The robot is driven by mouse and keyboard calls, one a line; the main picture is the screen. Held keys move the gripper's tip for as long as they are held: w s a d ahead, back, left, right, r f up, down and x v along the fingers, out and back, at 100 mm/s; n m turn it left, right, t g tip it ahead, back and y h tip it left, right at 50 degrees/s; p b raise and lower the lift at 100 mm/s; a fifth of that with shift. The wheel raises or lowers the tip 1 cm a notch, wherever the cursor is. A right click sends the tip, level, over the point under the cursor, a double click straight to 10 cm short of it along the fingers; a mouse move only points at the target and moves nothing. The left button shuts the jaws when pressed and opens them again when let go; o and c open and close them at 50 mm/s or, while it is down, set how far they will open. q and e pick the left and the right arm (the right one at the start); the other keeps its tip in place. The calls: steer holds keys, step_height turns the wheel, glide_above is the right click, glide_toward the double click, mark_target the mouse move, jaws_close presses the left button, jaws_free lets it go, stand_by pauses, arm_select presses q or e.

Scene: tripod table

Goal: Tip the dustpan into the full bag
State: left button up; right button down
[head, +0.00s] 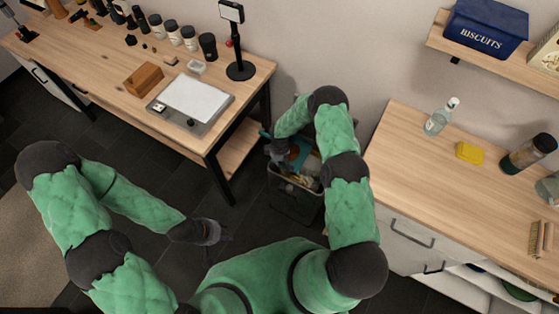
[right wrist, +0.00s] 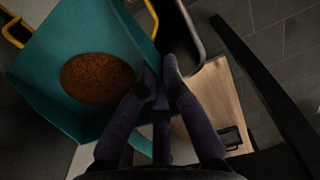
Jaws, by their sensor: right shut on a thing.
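The teal dustpan (right wrist: 135,65) fills the left of the right wrist view, with a round brown heap (right wrist: 97,78) lying on it. My right gripper (right wrist: 160,82) is shut on the dustpan at its edge nearest the fingers. In the head view the dustpan (head: 297,150) shows only in part beneath my right arm, above a dark open container (head: 292,203) with mixed contents, seemingly the full bag. I cannot tell the dustpan's exact tilt. My left gripper (head: 222,236) is empty, low to the left of the container, with its fingers apart.

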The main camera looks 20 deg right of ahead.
steer(key=shift+f, duration=0.45)
steer(key=shift+s+d+r+t+y+p, duration=0.15)
steer(key=shift+r+t+y+p, duration=0.3)
steer(key=shift+p, duration=0.75)
steer(key=shift+d+r, duration=0.15)
steer(key=shift+s+r+t+y, duration=0.2)
steer(key=shift+r+t+y, duration=0.15)
steer(key=shift+t, duration=0.1)
